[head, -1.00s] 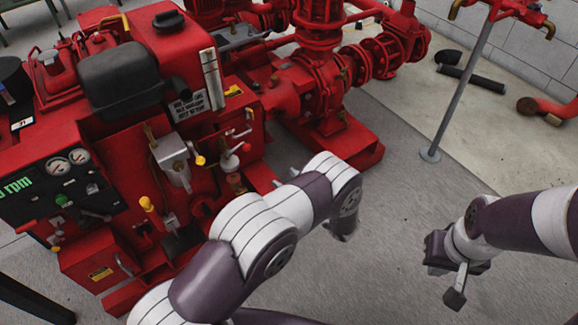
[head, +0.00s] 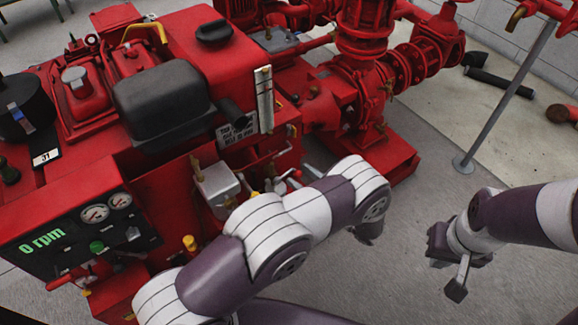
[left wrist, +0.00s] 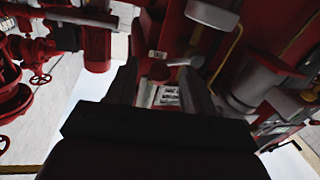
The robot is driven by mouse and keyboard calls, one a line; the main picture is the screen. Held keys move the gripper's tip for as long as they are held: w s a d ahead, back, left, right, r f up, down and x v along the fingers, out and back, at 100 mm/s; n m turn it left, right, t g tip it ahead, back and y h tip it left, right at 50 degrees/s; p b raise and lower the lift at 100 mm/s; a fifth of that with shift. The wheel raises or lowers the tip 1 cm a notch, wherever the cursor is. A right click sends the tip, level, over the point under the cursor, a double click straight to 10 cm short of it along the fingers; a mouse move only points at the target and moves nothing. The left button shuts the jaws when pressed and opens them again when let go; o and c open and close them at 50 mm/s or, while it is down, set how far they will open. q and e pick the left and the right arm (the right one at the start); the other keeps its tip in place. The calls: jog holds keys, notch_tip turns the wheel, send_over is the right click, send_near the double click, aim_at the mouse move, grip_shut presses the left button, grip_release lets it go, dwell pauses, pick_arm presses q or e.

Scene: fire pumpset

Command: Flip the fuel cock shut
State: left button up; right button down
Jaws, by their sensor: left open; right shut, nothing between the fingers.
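In the left wrist view a small pale lever with a rounded end (left wrist: 183,63), which looks like the fuel cock, lies just beyond and between my fingertips. I cannot tell whether it touches them. In the head view a small pale fitting with a red handle (head: 283,186), perhaps the same cock, shows just above my left forearm, partly hidden by it. My left gripper (left wrist: 160,85) is open, with its two dark fingers pointing at the red engine (head: 190,60); in the head view my arm mostly hides it. My right gripper (head: 457,290) is shut and empty, hanging over the floor, well away from the engine.
The black fuel tank (head: 160,98), a grey metal box (head: 217,188) and the gauge panel (head: 95,230) reading 0 rpm crowd the engine side. Red pipework (head: 360,90) stands behind. A grey post (head: 505,90) rises at right. The floor between is clear.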

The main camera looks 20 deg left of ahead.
pick_arm(q)
jog(key=shift+a, duration=0.1)
grip_shut()
jog(key=shift+w+f+m+y+b, duration=0.15)
jog(key=shift+f+m+b, duration=0.2)
jog(key=shift+m, duration=0.45)
jog(key=shift+s+f+m+y+b, duration=0.1)
jog(key=shift+f+m+y+b, duration=0.2)
jog(key=shift+m, duration=0.5)
jog(key=shift+f, duration=0.1)
grip_release()
